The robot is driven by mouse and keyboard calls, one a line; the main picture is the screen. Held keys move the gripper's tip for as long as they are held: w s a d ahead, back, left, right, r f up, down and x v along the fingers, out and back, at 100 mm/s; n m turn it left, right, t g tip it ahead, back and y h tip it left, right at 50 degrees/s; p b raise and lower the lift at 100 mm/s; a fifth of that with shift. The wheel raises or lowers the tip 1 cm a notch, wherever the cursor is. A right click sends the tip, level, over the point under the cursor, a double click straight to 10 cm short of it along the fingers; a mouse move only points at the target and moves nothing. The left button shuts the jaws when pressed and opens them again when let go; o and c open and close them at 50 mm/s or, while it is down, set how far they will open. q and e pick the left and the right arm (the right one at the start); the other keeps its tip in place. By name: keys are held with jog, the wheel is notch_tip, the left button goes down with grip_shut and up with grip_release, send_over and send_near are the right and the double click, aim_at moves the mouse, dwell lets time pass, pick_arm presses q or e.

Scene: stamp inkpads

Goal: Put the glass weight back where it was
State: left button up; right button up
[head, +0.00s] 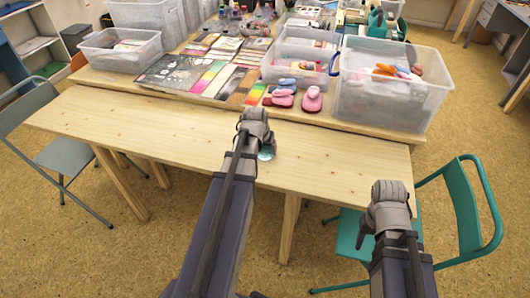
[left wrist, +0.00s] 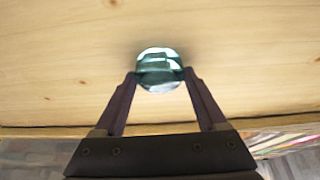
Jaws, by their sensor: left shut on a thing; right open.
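The glass weight (left wrist: 160,68) is a round, clear blue-green piece. In the left wrist view it sits between the fingertips of my left gripper (left wrist: 160,82), which is shut on it. In the head view a small part of the glass weight (head: 266,153) shows just right of my left gripper (head: 258,140), over the front wooden table (head: 150,128). I cannot tell whether it touches the tabletop. My right gripper (head: 376,232) is open and empty, in front of the table's right end and over the teal chair.
Pink punches (head: 312,99) and colour cards (head: 215,78) lie on the table behind. The front table is mostly bare. A teal chair (head: 470,205) stands at right, a grey one (head: 62,155) at left.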

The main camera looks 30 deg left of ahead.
aim_at(264, 150)
pick_arm(q)
grip_shut()
notch_tip(264, 150, up, 10)
jog(key=p, duration=1)
jog(key=shift+r, duration=0.15)
